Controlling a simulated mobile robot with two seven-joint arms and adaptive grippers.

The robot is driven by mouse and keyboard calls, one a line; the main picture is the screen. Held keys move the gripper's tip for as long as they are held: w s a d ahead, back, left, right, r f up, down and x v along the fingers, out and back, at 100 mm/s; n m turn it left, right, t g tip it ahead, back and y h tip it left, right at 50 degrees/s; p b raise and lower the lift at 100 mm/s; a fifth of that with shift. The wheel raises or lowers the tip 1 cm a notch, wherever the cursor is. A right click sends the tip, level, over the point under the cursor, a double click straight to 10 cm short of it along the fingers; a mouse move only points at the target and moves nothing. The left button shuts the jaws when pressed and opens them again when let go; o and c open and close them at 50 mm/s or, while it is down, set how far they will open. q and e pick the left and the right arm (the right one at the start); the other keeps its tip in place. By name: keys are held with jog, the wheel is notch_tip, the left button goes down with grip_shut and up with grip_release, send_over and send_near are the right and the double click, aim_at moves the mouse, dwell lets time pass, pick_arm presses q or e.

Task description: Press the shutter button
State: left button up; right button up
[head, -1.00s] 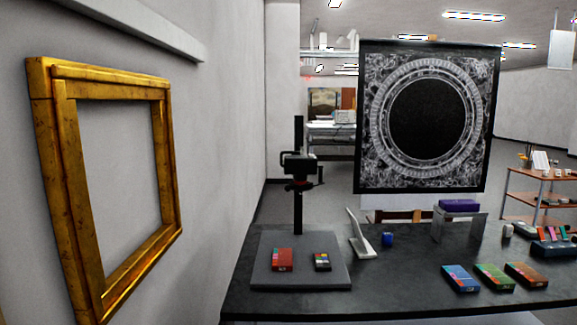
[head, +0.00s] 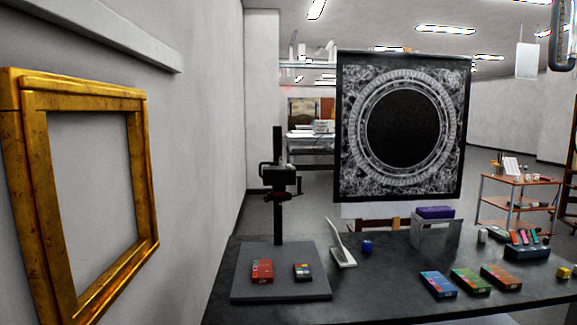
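A black camera (head: 280,178) is mounted on a dark upright column (head: 278,222) at the left of the dark table. The column rises from a grey base board (head: 240,285). I cannot make out a shutter button on the camera at this size. A small blue round object (head: 367,246) sits on the table right of the column; I cannot tell what it is. A white tilted panel (head: 340,246) stands between it and the base board. Neither of my grippers is in view.
A red box (head: 262,271) and a small dark box (head: 302,272) lie on the base board. Several coloured boxes, including a blue one (head: 438,285), lie on the dark table (head: 370,295). A gold frame (head: 140,190) hangs on the left wall. A black patterned panel (head: 349,100) stands behind.

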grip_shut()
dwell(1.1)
